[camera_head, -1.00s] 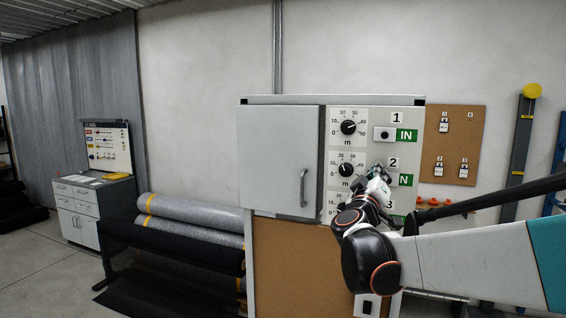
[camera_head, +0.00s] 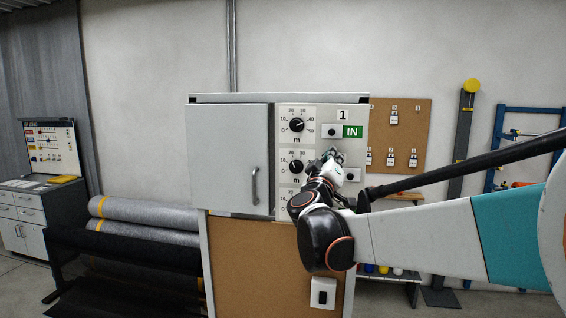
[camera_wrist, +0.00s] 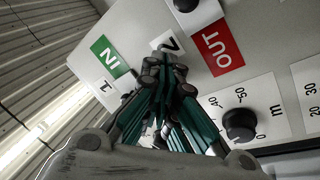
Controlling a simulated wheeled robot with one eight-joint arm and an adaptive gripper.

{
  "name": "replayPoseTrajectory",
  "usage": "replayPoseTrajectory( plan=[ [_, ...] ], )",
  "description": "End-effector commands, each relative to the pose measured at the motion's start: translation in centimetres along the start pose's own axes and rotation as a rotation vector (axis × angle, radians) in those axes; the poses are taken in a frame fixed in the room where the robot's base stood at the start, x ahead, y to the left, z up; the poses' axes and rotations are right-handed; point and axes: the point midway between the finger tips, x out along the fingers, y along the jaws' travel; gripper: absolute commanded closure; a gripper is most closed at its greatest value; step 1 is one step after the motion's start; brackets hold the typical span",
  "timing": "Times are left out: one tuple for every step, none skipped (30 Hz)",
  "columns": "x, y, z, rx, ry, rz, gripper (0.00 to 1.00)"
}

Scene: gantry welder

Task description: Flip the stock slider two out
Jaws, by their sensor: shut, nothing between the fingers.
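Stock slider two (camera_head: 349,176) is a pale plate with a black knob on the grey panel, below slider one. Its plate sits at the right in the head view. In the wrist view its black knob (camera_wrist: 187,4) is at the top edge, beside a red OUT label (camera_wrist: 217,47) that shows uncovered. The number 2 label (camera_wrist: 167,43) is partly hidden by my fingers. My gripper (camera_wrist: 165,72) is shut and empty in front of the panel near this label. In the head view my gripper (camera_head: 332,158) is left of the slider and hides part of its row.
Slider one (camera_head: 332,131) shows green IN above. Dial knobs (camera_head: 296,166) stand left of the sliders. A cabinet door with a handle (camera_head: 255,186) is further left. My arm hides the lower right of the panel. Rolls of material (camera_head: 145,212) lie at the left.

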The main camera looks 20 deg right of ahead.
Motion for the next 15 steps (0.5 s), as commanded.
replayPoseTrajectory(
  plan=[
    [-1.6, 0.0, 0.3, 0.002, 0.001, -0.001, 1.0],
    [-2.4, -0.1, 0.4, 0.003, 0.001, -0.002, 1.0],
    [-3.3, -0.1, 0.5, 0.002, 0.001, -0.003, 1.0],
    [-4.0, -0.1, 0.5, 0.002, 0.001, -0.002, 1.0],
    [-4.7, -0.1, 0.5, 0.002, 0.001, -0.001, 1.0],
    [-5.5, -0.1, 0.5, 0.002, 0.001, -0.002, 1.0],
    [-6.1, -0.1, 0.5, 0.002, 0.001, -0.002, 1.0],
    [-6.6, -0.1, 0.5, 0.002, 0.001, -0.001, 1.0],
    [-7.3, -0.1, 0.5, 0.002, 0.001, -0.002, 1.0],
    [-7.7, -0.1, 0.5, 0.002, 0.0, -0.002, 1.0],
    [-8.2, 0.0, 0.5, 0.002, 0.0, -0.002, 1.0],
    [-8.6, 0.0, 0.5, 0.002, 0.0, -0.001, 1.0],
    [-8.9, 0.0, 0.5, 0.002, 0.0, -0.001, 1.0],
    [-9.2, 0.0, 0.4, 0.002, 0.0, -0.001, 1.0],
    [-9.5, 0.0, 0.4, 0.001, 0.0, -0.001, 1.0]
  ],
)
